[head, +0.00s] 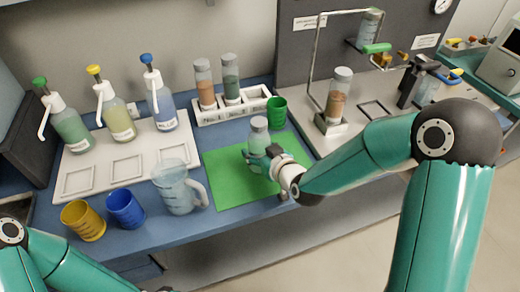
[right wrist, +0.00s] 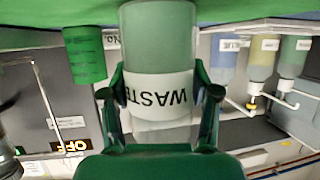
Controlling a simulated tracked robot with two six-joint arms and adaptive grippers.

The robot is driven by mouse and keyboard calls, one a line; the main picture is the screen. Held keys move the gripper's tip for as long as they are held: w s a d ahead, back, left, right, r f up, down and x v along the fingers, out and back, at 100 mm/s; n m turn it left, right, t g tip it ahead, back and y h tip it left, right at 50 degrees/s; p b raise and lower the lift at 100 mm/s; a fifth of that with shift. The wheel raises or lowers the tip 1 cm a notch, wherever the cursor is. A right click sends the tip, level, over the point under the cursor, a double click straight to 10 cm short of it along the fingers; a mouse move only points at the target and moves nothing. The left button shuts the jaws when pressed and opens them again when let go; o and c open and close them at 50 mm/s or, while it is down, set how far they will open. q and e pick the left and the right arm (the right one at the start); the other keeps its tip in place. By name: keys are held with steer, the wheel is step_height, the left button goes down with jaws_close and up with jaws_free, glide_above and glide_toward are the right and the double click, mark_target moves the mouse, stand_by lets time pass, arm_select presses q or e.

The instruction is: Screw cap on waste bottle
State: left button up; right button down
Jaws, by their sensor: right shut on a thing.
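The waste bottle (head: 258,143) stands upright on the green mat, with a grey cap-like top (head: 258,123). In the right wrist view, upside down, the bottle (right wrist: 160,50) shows its white "WASTE" label, with a pale part near the gripper palm. I cannot tell whether the cap is a separate piece or how tightly it sits. My right gripper (head: 264,158) is shut on the waste bottle from the right, its fingers (right wrist: 160,97) on both sides at the label. Of my left arm, only links show at the lower left; its gripper is out of view.
A green cup (head: 276,112) stands just behind the bottle; a clear jug (head: 175,190) stands to its left. Yellow (head: 83,220) and blue (head: 125,208) cups stand at the front left. Pump bottles (head: 118,115) and a white rack (head: 230,108) are behind. The mat's front (head: 225,190) is clear.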

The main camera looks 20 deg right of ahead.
steer(key=c, duration=0.7)
jaws_free()
steer(key=o, duration=0.4)
steer(key=shift+o, duration=0.2)
steer(key=v, duration=0.6)
steer(key=shift+b, duration=0.4)
steer(key=b+v, duration=0.6)
steer(key=b, duration=0.1)
steer(key=shift+r, duration=0.1)
